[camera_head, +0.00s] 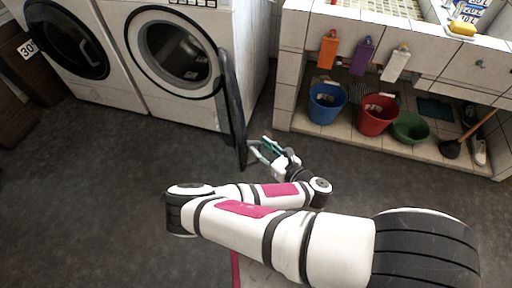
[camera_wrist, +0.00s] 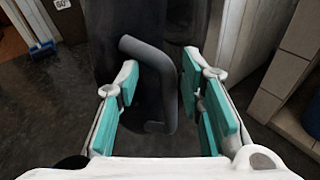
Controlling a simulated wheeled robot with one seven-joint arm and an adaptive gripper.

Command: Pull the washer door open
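The right-hand washer (camera_head: 184,96) has its round dark drum opening (camera_head: 176,50) exposed. Its dark washer door (camera_head: 233,105) stands swung out to the right, seen nearly edge-on in the head view. My gripper (camera_head: 257,149) is just right of the door's lower outer edge. In the wrist view, my gripper (camera_wrist: 162,100) is open, with teal pads apart on both sides. The grey bar handle (camera_wrist: 158,70) of the door appears between the pads, with gaps on both sides. I cannot tell how deep it sits between them.
A second washer (camera_head: 100,70) with a shut door stands to the left. A tiled sink counter (camera_head: 420,64) is on the right, with blue (camera_head: 326,103), red (camera_head: 376,115) and green (camera_head: 410,128) buckets on its lower shelf. The dark floor (camera_head: 110,170) at left is clear.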

